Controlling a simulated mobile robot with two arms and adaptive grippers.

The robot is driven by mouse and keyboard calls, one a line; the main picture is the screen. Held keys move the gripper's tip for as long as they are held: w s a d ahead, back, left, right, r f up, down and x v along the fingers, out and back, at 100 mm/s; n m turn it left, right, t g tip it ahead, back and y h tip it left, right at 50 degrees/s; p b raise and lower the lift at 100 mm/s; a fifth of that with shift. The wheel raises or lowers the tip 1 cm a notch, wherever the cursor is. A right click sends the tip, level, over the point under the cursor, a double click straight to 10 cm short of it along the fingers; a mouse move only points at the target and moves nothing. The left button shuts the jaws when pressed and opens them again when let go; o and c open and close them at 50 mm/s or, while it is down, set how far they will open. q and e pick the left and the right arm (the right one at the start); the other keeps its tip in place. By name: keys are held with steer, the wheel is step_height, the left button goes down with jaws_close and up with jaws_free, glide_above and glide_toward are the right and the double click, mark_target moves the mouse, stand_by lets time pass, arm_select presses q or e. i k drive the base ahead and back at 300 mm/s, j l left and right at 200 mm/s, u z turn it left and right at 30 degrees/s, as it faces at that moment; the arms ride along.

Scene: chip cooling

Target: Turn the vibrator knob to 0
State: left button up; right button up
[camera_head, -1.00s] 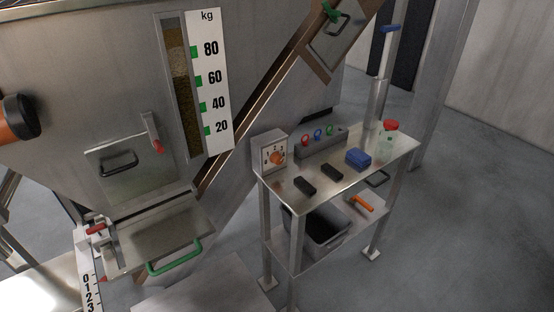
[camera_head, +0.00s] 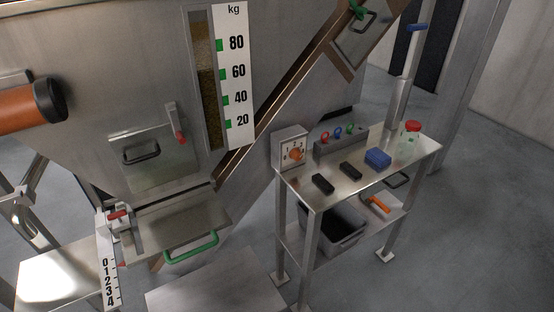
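The orange knob (camera_head: 296,154) is on the front of a small metal box with a white numbered dial (camera_head: 290,157). Neither of my grippers shows in the head view, and nothing touches the knob.
On the table are two black blocks (camera_head: 323,184), a blue box (camera_head: 378,158), a red-lidded jar (camera_head: 410,139) and a rack (camera_head: 340,146) with coloured rings. The hopper (camera_head: 110,70) fills the left. Grey floor (camera_head: 430,255) is clear at right.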

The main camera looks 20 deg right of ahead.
mark_target(295, 154)
steer(key=l+u, duration=0.85)
steer(key=k+l+u, duration=0.1)
steer(key=l+u, duration=0.35)
